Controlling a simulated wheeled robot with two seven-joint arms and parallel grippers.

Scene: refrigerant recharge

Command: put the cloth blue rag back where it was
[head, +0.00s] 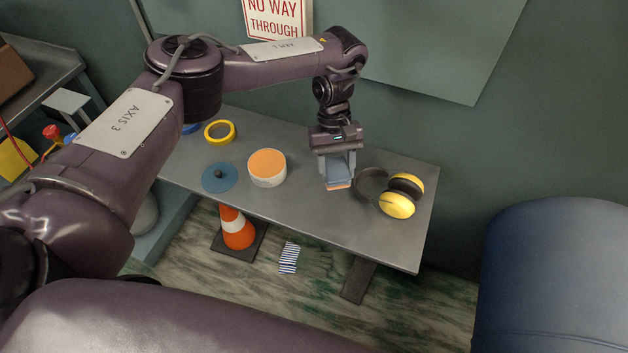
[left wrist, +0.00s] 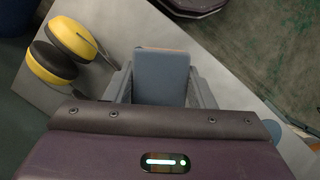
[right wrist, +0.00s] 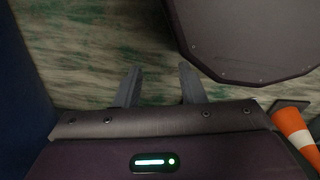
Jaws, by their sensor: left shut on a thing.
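A flat, blue-grey rectangular piece with an orange lower edge, apparently the blue rag (head: 340,172), is between the fingers of my left gripper (head: 338,178). It also shows in the left wrist view (left wrist: 161,78), upright between the two fingers. My left gripper points down over the right part of the grey table (head: 310,212), just left of the earmuffs. I cannot tell whether the rag touches the tabletop. My right gripper (right wrist: 158,78) shows only in the right wrist view. Its fingers are apart with nothing between them, above the marbled floor.
Yellow-and-black earmuffs (head: 397,197), an orange-topped white tub (head: 267,168), a blue disc (head: 219,177) and yellow tape (head: 220,131) are on the table. A traffic cone (head: 237,230) and a blue-and-white striped piece (head: 289,258) are on the floor. The table's front right is clear.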

